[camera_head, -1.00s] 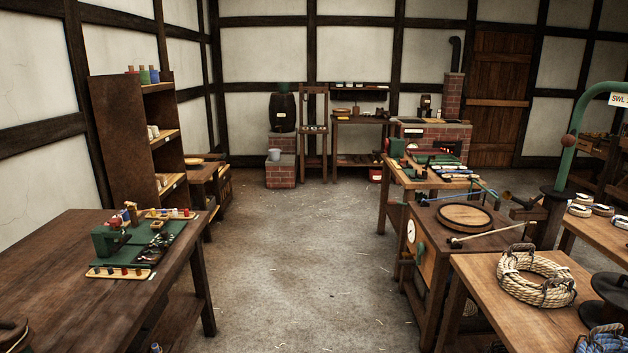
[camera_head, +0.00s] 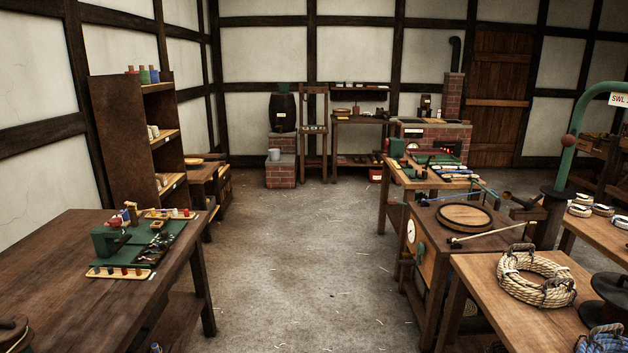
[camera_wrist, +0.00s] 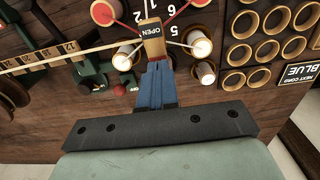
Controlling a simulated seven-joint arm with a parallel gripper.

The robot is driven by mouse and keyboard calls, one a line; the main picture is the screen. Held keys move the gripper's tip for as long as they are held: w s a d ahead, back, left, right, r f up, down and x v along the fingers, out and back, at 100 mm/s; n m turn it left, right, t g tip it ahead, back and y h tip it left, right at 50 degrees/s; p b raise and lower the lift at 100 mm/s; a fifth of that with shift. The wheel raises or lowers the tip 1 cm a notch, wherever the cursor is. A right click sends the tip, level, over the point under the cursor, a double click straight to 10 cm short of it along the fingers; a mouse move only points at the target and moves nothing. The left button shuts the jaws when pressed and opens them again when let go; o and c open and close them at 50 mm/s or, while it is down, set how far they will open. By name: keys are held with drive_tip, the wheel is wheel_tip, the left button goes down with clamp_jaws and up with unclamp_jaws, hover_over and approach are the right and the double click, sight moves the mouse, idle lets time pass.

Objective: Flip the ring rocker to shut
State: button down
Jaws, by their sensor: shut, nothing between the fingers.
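My gripper does not show in the head view, and I cannot make out the rocker there.
White-tipped pegs (camera_wrist: 205,72) stand close on both sides of the fingers, with red cords above. Rows of brass-coloured rings (camera_wrist: 267,50) and a sign reading BLUE (camera_wrist: 300,72) are to the right. A pale rod (camera_wrist: 65,58) crosses at left.

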drive_tip(key=shift+r, duration=0.1)
wheel_tip(320, 180, up, 8)
idle(1.0)
